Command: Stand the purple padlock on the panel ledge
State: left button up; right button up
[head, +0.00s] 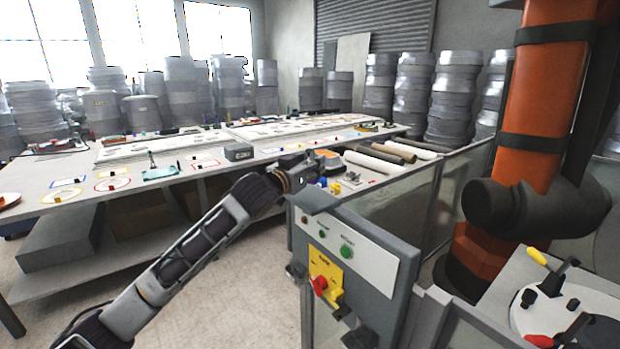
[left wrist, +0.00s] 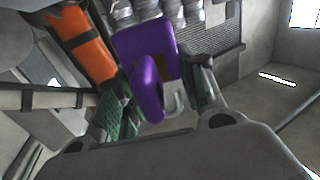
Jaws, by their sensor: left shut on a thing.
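The purple padlock (left wrist: 147,45) fills the middle of the left wrist view, with a bit of its pale metal shackle (left wrist: 178,103) showing. My left gripper (left wrist: 160,97) is shut on it, with green-padded fingers on both sides. In the head view my left gripper (head: 308,172) is above and behind the top of the grey control panel (head: 372,238). The padlock cannot be made out clearly there. The panel's top ledge (head: 316,201) looks bare, and I cannot tell how far the gripper is above it. My right gripper is not in view.
The panel carries green buttons (head: 346,252) and a red switch on a yellow plate (head: 326,272). A long worktable (head: 130,190) with many small items is behind my left arm. An orange robot arm (head: 545,110) stands at the right, beside fence panels (head: 462,185).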

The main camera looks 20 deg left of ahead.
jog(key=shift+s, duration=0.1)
pick_arm(q)
jog(key=shift+f, duration=1.85)
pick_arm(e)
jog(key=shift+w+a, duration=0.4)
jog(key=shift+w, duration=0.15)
pick_arm(q)
jog(key=o, duration=1.1)
jog(key=shift+f, duration=0.15)
jog(key=shift+c, duration=0.2)
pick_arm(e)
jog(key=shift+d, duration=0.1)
pick_arm(q)
jog(key=shift+s, duration=0.1)
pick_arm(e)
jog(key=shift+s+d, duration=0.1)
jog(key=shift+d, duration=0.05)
